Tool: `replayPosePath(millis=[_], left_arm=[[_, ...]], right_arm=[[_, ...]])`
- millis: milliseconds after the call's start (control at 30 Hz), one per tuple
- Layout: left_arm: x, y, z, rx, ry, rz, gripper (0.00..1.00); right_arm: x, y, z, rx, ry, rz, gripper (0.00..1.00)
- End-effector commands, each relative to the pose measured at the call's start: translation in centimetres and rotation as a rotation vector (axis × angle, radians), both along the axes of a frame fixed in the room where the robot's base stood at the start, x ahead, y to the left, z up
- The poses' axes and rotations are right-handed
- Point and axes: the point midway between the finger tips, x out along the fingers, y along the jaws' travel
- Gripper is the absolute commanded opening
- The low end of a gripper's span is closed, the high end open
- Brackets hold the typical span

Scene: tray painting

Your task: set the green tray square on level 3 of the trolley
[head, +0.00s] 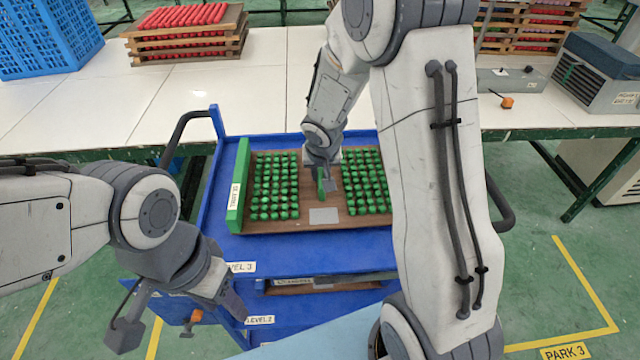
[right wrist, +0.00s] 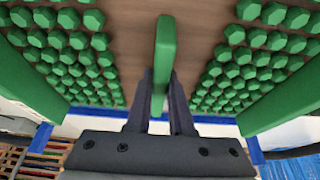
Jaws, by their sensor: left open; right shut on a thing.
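The green tray (head: 313,226) has a brown base, green end walls and rows of green pieces on both sides of a bare middle strip. It is over level 3, the top blue deck (head: 275,251) of the trolley, with its edges roughly in line with the deck. I cannot tell whether it rests on the deck or is slightly above it. My right gripper (head: 326,185) is shut on the tray's upright green handle (right wrist: 165,50). My right arm hides the tray's right end in the head view. My left gripper (head: 180,322) is open and empty at the trolley's front left.
Level 2 (head: 285,328) is below, with a wooden tray (head: 320,288) partly visible under the top deck. Behind stands a white table (head: 130,100) with a blue crate (head: 45,35), stacked red trays (head: 190,42) and a grey box (head: 595,75).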

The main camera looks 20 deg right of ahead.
Motion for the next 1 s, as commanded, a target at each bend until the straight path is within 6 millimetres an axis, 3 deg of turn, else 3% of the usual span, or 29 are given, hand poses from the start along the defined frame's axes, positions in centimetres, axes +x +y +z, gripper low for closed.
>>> replayPosePath(millis=[33,133,567,600,667,1000], left_arm=[[0.0,0.0,-1.0,0.000,0.000,0.000,0.50],[0.0,0.0,-1.5,0.000,0.000,0.000,0.50],[0.0,0.0,-1.8,0.000,0.000,0.000,0.50],[0.0,0.0,-1.9,0.001,0.001,0.000,0.50],[0.0,0.0,-1.7,0.000,0.000,0.000,0.50],[0.0,0.0,-1.6,0.000,0.000,0.000,0.50]], right_arm=[[0.1,0.0,-1.2,0.000,-0.002,0.001,0.00],[0.1,0.0,-2.0,0.000,-0.002,0.000,0.00],[0.1,0.0,-2.4,0.001,-0.004,0.000,0.00],[0.0,-0.1,-2.5,0.001,0.001,-0.001,0.24],[0.0,-0.1,-2.4,0.001,0.001,-0.001,0.47],[0.0,0.0,-2.3,0.000,0.001,0.000,0.50]])
